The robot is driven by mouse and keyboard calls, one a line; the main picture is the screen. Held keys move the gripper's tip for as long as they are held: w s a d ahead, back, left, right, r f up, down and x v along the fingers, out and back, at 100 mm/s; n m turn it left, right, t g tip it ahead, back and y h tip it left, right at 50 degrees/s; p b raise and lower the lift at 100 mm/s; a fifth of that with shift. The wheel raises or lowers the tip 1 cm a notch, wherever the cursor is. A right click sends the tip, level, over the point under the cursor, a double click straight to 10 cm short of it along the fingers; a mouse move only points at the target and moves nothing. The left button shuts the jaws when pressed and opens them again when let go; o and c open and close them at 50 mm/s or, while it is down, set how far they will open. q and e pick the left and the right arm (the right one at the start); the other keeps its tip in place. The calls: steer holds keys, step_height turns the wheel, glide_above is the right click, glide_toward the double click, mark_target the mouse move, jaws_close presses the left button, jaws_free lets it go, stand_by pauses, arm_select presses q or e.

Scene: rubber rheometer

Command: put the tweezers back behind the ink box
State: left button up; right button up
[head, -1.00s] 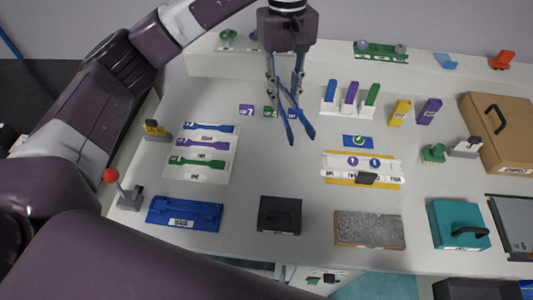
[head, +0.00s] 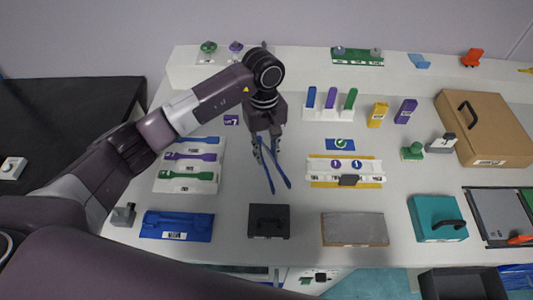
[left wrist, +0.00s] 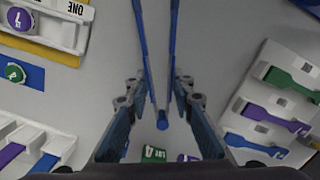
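The blue tweezers (head: 265,168) hang from my left gripper (head: 266,143) over the middle of the white table, legs pointing down toward the front. In the left wrist view the tweezers (left wrist: 148,62) run between the two fingers of the left gripper (left wrist: 158,88), which is shut on them. I cannot tell the exact height of the tips. My right gripper is not in view.
A blue tray (head: 178,226) lies left of the black box, and a grey slab (head: 354,229) right of it. A teal box (head: 432,213) and cardboard box (head: 499,125) are farther right. A white holder (head: 344,166) stands behind the slab. Bare table lies behind the black box.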

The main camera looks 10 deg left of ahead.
arm_select(q)
steer(key=shift+f, duration=0.85)
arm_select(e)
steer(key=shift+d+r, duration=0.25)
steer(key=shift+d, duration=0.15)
arm_select(q)
steer(key=shift+o, duration=0.4)
steer(key=shift+f, duration=0.2)
steer(key=o, duration=0.4)
steer(key=shift+o, duration=0.2)
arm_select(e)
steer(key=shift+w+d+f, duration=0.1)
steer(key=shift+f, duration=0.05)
arm_select(q)
steer(key=shift+r, duration=0.1)
